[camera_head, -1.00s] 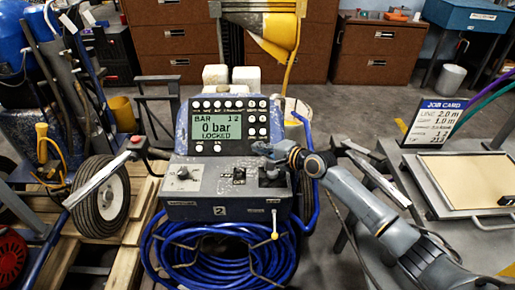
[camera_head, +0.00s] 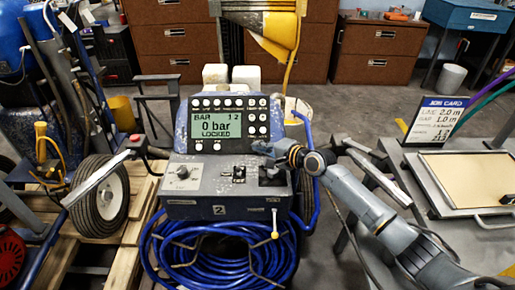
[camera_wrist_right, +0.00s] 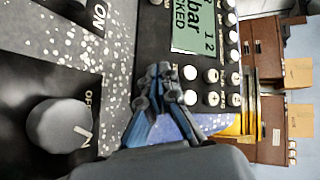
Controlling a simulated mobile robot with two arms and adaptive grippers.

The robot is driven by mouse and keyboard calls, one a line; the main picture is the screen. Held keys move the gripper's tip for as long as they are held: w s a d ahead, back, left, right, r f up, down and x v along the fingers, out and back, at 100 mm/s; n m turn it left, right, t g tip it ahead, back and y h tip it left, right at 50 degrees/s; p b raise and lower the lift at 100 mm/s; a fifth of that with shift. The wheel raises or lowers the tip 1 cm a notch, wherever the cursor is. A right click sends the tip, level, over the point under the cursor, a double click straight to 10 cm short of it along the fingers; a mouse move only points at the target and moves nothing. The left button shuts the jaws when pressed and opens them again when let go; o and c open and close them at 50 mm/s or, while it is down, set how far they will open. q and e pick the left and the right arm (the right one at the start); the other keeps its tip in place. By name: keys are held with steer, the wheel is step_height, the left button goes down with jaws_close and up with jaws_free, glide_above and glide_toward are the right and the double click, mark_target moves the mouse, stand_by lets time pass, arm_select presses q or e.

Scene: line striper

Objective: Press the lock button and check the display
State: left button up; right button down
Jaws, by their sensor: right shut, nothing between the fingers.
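The line striper's display (camera_head: 215,130) is lit green and reads "BAR 1 2", "0 bar" and "LOCKED"; part of it shows sideways in the right wrist view (camera_wrist_right: 190,25). Round white buttons (camera_head: 250,118) surround it on the dark panel, and several show close up in the right wrist view (camera_wrist_right: 212,76). Their labels are too small to read, so I cannot tell which is the lock button. My right gripper (camera_head: 262,150) is shut and empty just below the panel's lower right corner. In the wrist view its fingertips (camera_wrist_right: 160,80) appear near the buttons; contact cannot be told. My left gripper is not in view.
A blue hose (camera_head: 215,255) is coiled in front. A job card (camera_head: 437,118) stands on a bench at the right. A wheel (camera_head: 98,195) and wooden pallet are at the left.

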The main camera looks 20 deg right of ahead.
steer(key=shift+w+d+f+b, duration=0.1)
steer(key=shift+w+f+b, duration=0.1)
steer(key=shift+b, duration=0.15)
stand_by(0.5)
steer(key=shift+f, duration=0.1)
stand_by(0.6)
steer(key=shift+s+r+p, duration=0.25)
steer(key=shift+r+p, duration=0.25)
steer(key=shift+p, duration=0.25)
steer(key=shift+s+r+p, duration=0.2)
steer(key=shift+p, duration=0.2)
steer(key=shift+f, duration=0.1)
